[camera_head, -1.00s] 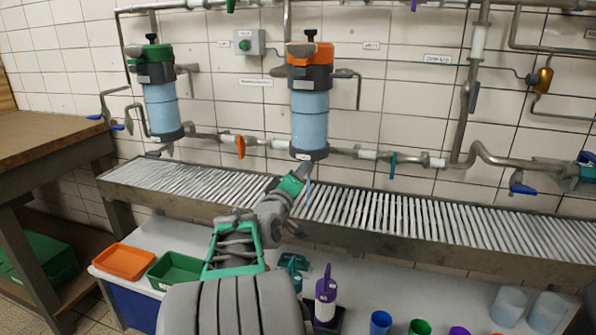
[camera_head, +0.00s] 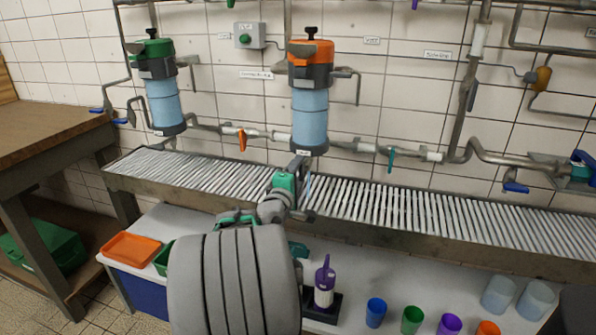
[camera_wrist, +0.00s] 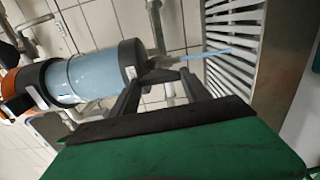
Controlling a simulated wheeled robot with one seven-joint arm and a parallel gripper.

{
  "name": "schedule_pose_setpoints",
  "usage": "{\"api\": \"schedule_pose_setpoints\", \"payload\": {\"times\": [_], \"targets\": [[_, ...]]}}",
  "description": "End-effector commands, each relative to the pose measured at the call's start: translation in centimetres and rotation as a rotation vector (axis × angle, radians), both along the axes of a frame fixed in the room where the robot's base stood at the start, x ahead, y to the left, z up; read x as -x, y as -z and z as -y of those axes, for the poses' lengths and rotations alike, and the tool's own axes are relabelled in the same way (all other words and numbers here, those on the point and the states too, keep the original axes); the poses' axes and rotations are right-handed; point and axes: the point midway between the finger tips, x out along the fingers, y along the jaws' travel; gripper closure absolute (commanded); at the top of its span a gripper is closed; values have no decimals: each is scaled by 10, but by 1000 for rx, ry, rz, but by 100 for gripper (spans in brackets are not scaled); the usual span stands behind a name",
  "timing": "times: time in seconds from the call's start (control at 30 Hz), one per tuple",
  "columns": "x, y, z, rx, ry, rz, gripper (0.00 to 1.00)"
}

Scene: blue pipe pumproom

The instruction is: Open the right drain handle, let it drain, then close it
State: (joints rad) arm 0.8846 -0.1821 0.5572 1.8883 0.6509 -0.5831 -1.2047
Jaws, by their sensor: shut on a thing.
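The right filter housing (camera_head: 309,118) has an orange top and a clear body filled with blue liquid; it also shows sideways in the wrist view (camera_wrist: 95,75). My gripper (camera_head: 299,163) is right under its bottom. In the wrist view my gripper (camera_wrist: 160,77) has its fingers closed around the drain handle at the housing's lower end; the handle is mostly hidden between them. A thin light-blue stream (camera_wrist: 207,53) runs from the drain toward the slatted grate (camera_head: 375,203). The left housing (camera_head: 165,100), with a green top, also holds blue liquid.
Pipes with an orange valve handle (camera_head: 242,139) and a teal one (camera_head: 391,159) run beside the housings. Below the grate, a white table (camera_head: 345,290) holds a purple-topped bottle (camera_head: 324,284) and several cups. A wooden bench (camera_head: 45,130) stands at left.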

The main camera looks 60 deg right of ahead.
Motion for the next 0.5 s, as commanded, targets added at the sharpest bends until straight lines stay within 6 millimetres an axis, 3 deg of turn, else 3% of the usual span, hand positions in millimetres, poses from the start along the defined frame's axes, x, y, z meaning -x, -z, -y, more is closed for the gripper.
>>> {"api": "schedule_pose_setpoints", "payload": {"times": [0.33,0.37,0.5], "targets": [[0,1,0,-1,0,-5,86],[0,1,0,-1,-1,-5,44],[0,1,-1,0,-1,-4,32]]}}
